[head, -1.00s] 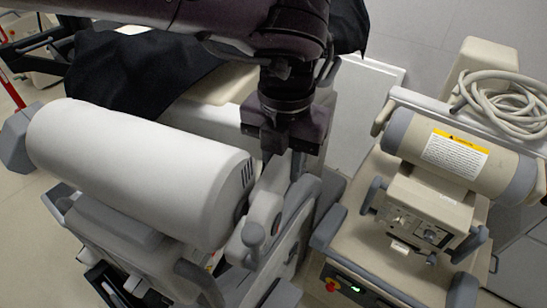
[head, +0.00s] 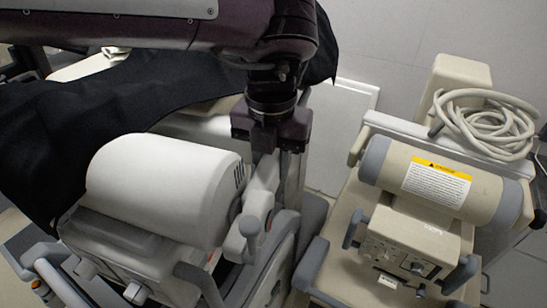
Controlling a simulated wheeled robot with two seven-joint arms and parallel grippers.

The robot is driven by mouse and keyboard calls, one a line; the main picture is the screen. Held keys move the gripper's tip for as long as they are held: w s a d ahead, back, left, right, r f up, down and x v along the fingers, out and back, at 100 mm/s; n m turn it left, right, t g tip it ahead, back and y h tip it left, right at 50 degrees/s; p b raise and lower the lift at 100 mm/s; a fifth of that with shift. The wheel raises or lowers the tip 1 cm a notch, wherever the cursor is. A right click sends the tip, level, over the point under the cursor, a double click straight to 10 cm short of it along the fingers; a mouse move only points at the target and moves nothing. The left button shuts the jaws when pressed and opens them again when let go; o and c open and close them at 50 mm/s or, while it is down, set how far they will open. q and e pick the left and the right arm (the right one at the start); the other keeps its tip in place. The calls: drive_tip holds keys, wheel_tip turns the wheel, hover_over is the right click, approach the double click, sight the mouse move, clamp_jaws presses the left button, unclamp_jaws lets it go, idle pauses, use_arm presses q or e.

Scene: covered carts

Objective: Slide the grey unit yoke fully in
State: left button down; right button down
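The grey unit stands at the left, with a big pale cylinder (head: 160,190) lying on a grey body. Its yoke appears to be the light grey arm (head: 262,198) at the cylinder's right end, with a round knob (head: 249,227) on its near side. My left gripper (head: 268,158) points down at the top of this arm, right of the cylinder's vented end. Its fingertips are dark and partly hidden, so I cannot tell whether they touch or grip it. My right gripper is not in view.
A beige unit (head: 405,255) with a labelled cylinder (head: 470,196) and coiled hose (head: 490,122) stands close at the right. A black cloth (head: 45,150) drapes behind and left of the grey unit. A pale panel (head: 338,130) stands behind.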

use_arm(q)
drive_tip(key=c, duration=1.4)
unclamp_jaws()
drive_tip(key=shift+s+a+f, duration=0.15)
drive_tip(key=shift+s+f, duration=0.15)
drive_tip(key=shift+f, duration=0.05)
drive_tip(key=shift+o, duration=1.4)
drive_tip(key=shift+w, duration=0.1)
drive_tip(key=shift+w+r, duration=0.1)
drive_tip(key=shift+w, duration=0.2)
drive_tip(key=shift+r+b, duration=0.55)
drive_tip(key=shift+r, duration=3.35)
